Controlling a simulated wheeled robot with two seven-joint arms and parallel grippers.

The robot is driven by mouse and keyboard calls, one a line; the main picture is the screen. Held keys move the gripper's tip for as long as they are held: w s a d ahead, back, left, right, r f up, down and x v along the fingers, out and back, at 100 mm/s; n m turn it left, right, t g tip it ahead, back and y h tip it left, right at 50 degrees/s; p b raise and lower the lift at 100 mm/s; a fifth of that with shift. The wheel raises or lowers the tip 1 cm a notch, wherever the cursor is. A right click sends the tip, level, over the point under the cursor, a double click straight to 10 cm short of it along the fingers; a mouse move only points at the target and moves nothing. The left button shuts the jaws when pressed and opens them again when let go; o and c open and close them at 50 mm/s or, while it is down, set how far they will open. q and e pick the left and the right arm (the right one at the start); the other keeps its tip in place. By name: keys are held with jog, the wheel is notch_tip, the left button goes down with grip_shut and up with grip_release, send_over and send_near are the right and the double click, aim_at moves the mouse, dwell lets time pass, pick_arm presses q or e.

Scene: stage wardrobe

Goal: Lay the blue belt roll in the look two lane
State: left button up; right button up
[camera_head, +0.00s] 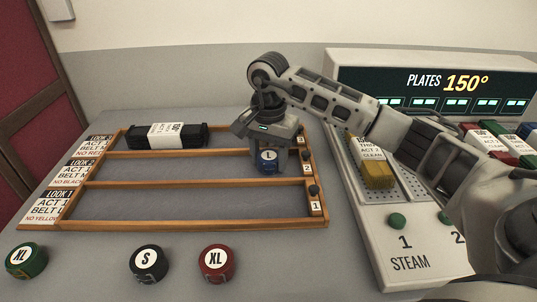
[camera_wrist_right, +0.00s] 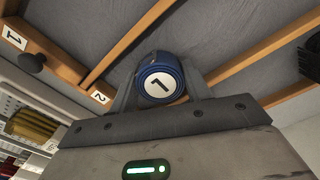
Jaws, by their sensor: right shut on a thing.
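The blue belt roll (camera_head: 267,164) has a white top marked L. My right gripper (camera_head: 268,150) is shut on it, with a finger on each side, and points down. In the head view the roll is over the right end of the look two lane (camera_head: 180,168), the middle lane of the wooden rack. In the right wrist view the roll (camera_wrist_right: 161,78) shows between the fingers, with the rack's rails behind it. I cannot tell whether its underside touches the lane floor. The lane's left part is bare. My left gripper is not in view.
A black bundle (camera_head: 185,136) lies in the look three lane at the back. The look one lane (camera_head: 190,205) is empty. Green (camera_head: 27,260), black (camera_head: 146,263) and red (camera_head: 216,262) rolls stand in front of the rack. A steam plate unit (camera_head: 410,262) with a yellow bundle (camera_head: 378,174) is at right.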

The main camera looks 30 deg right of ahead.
aim_at(268, 156)
jog(key=shift+f, duration=0.2)
jog(key=o, duration=1)
jog(key=shift+r, duration=0.1)
jog(key=shift+r, duration=0.1)
notch_tip(268, 156, up, 12)
jog(key=shift+r, duration=0.1)
